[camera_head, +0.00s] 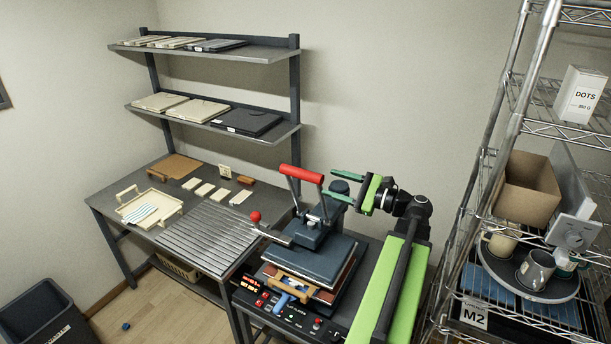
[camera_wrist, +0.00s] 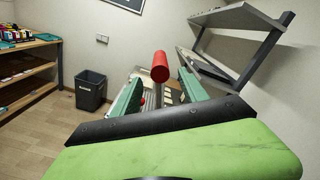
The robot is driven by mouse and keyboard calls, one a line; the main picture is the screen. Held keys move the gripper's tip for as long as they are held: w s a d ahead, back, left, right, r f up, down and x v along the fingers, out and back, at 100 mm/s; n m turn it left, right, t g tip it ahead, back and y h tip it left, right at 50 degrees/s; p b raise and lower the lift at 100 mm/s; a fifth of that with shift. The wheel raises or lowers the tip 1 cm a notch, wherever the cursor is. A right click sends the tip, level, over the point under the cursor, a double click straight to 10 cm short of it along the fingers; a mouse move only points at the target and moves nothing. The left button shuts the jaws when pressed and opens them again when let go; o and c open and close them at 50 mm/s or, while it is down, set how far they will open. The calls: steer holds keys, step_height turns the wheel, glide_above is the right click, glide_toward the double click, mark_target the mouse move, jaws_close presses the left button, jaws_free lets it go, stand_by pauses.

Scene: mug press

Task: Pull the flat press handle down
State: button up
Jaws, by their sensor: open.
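The flat press (camera_head: 312,252) stands on a dark bench, with a dark blue upper plate. Its red handle (camera_head: 302,175) is a bar on two arms, standing raised above the plate. My gripper (camera_head: 329,184) is open, its green fingers pointing left close to the handle's right end. In the wrist view the red handle (camera_wrist: 160,67) shows nearly end-on, in the gap between the tips of my open gripper (camera_wrist: 159,80). Nothing is held. I cannot tell whether a finger touches the handle.
A red-knobbed lever (camera_head: 255,217) sticks out left of the press. A workbench with a slatted top (camera_head: 210,235) lies to the left, under two shelves. A wire rack (camera_head: 500,150) with mugs stands at right. A dark bin (camera_head: 45,312) is on the floor.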

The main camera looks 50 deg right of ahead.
mark_target(305, 175)
steer(key=x, duration=1)
steer(key=shift+w, duration=0.1)
steer(key=shift+c, duration=0.2)
jaws_close()
stand_by(0.8)
